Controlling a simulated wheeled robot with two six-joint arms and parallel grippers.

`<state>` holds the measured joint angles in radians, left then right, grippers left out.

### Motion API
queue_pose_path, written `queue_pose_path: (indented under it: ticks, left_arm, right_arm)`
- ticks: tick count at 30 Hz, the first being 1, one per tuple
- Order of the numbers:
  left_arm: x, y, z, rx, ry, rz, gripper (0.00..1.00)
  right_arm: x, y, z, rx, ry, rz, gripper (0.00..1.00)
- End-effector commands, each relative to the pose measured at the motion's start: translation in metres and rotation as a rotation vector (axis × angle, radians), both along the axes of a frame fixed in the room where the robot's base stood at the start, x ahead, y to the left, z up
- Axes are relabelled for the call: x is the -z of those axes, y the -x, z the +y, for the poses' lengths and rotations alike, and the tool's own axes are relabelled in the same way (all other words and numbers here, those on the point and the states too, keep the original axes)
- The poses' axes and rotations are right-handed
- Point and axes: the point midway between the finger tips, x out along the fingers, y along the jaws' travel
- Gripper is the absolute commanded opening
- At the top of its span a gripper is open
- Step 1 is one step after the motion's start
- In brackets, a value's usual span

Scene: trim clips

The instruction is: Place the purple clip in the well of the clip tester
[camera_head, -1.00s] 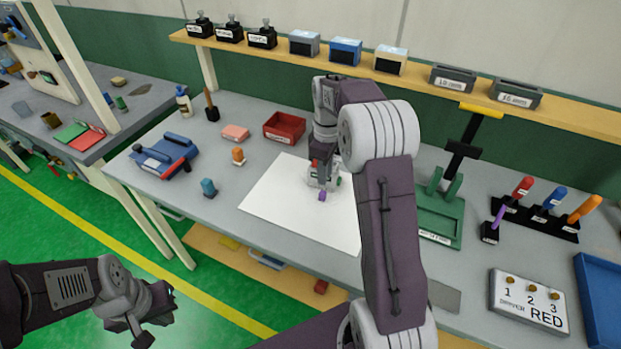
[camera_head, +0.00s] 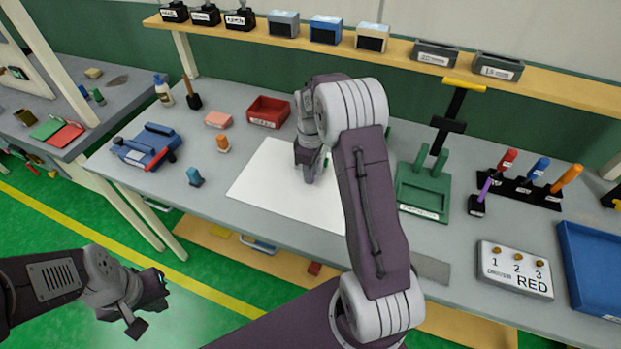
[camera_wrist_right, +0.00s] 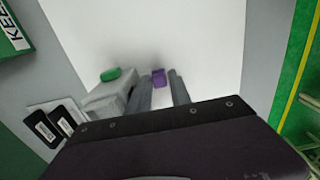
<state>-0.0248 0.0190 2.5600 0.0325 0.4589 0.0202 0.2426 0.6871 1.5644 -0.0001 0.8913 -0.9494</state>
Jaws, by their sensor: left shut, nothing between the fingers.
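The purple clip (camera_wrist_right: 158,78) is small and lies at the white sheet, between the fingertips of my right gripper in the right wrist view. My right gripper (camera_head: 309,182) is low over the sheet in the head view, and it also shows in the right wrist view (camera_wrist_right: 161,88). Its fingers stand apart, with a gap beside the clip. A grey block (camera_wrist_right: 112,101) with a green knob (camera_wrist_right: 111,74), probably the clip tester, stands beside the left finger. Its well cannot be made out. In the head view my arm hides most of it. My left gripper (camera_head: 136,325) is shut and empty, away from the bench.
The white sheet (camera_head: 262,187) lies mid-bench. A blue device (camera_head: 148,146), an orange piece (camera_head: 223,144), a teal piece (camera_head: 194,176) and a red bin (camera_head: 268,112) are to its left. A green fixture (camera_head: 423,192) and a driver rack (camera_head: 530,190) are to its right.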

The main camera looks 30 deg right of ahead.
Motion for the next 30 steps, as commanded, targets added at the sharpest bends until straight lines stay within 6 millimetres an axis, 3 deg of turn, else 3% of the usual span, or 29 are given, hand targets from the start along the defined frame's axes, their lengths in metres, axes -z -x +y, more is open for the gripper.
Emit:
queue_pose_path:
  ticks: [6,9,20,27,30]
  left_arm:
    - [0.0,0.0,0.0,0.0,0.0,0.0,0.0]
    - [0.0,0.0,0.0,0.0,0.0,0.0,0.0]
    - [0.0,0.0,0.0,0.0,0.0,0.0,0.0]
    - [0.0,0.0,0.0,0.0,0.0,0.0,0.0]
    - [0.005,0.0,0.0,0.0,0.0,0.0,0.0]
  right_arm:
    - [0.002,0.0,0.0,0.0,0.0,-0.001,0.25]
    - [0.001,0.0,0.0,0.0,0.0,-0.001,0.0]
    - [-0.002,-0.001,0.0,0.0,0.001,-0.002,0.0]
    - [-0.039,-0.002,0.0,0.0,0.001,-0.006,0.0]
    - [-0.05,0.017,0.003,0.0,0.001,-0.005,0.0]
